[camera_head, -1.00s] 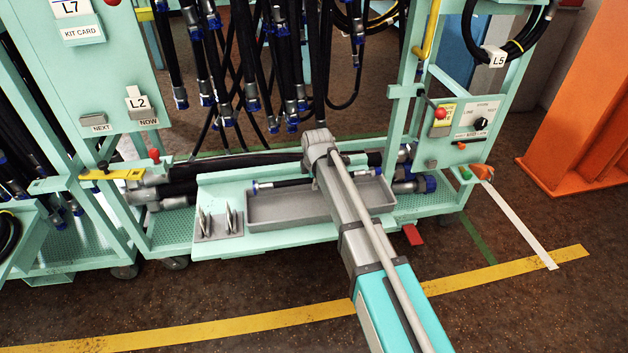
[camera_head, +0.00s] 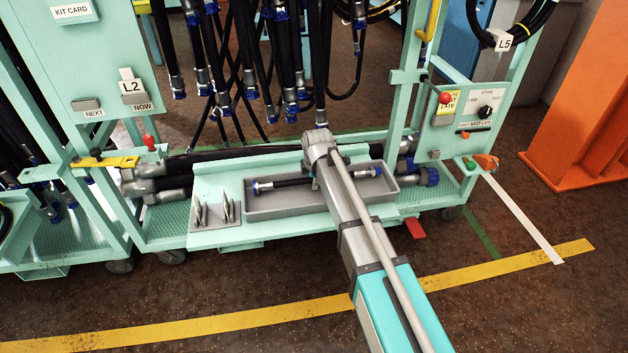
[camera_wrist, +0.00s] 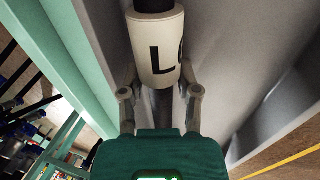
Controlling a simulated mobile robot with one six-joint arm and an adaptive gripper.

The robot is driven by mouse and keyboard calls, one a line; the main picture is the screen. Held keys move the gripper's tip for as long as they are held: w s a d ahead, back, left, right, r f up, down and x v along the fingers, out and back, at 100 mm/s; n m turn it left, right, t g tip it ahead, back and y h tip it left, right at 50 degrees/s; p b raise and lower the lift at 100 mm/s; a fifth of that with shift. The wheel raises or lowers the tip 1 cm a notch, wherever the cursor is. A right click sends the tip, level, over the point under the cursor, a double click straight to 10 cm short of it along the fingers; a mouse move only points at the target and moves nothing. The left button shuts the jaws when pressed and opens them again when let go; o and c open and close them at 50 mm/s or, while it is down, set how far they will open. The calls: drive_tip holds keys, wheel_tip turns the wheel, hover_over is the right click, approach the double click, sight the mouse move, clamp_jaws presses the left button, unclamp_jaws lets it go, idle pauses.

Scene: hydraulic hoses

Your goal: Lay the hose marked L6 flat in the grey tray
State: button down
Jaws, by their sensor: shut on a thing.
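The short black hose (camera_head: 290,182) with metal and blue end fittings lies lengthwise within the outline of the grey tray (camera_head: 290,209). It looks level, but I cannot tell whether its whole length touches the tray floor. In the wrist view its white label (camera_wrist: 156,48) shows an L and part of a second character, cut by the curve. My gripper (camera_wrist: 161,95) is shut on the hose just beside the label, with a finger on each side. In the head view my arm hides the fingers and the hose's middle. Grey tray surfaces (camera_wrist: 225,75) flank the hose in the wrist view.
A small block with upright metal plates (camera_head: 215,212) stands left of the tray on the green shelf. Thick hoses with large fittings (camera_head: 160,185) lie behind the shelf. Many hoses (camera_head: 290,60) hang above. A control panel (camera_head: 468,118) stands at right.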

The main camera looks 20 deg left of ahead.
drive_tip(key=shift+f, duration=0.1)
idle(0.3)
drive_tip(key=shift+c, duration=1.2)
unclamp_jaws()
wheel_tip(320, 180, up, 13)
drive_tip(key=p, duration=1.3)
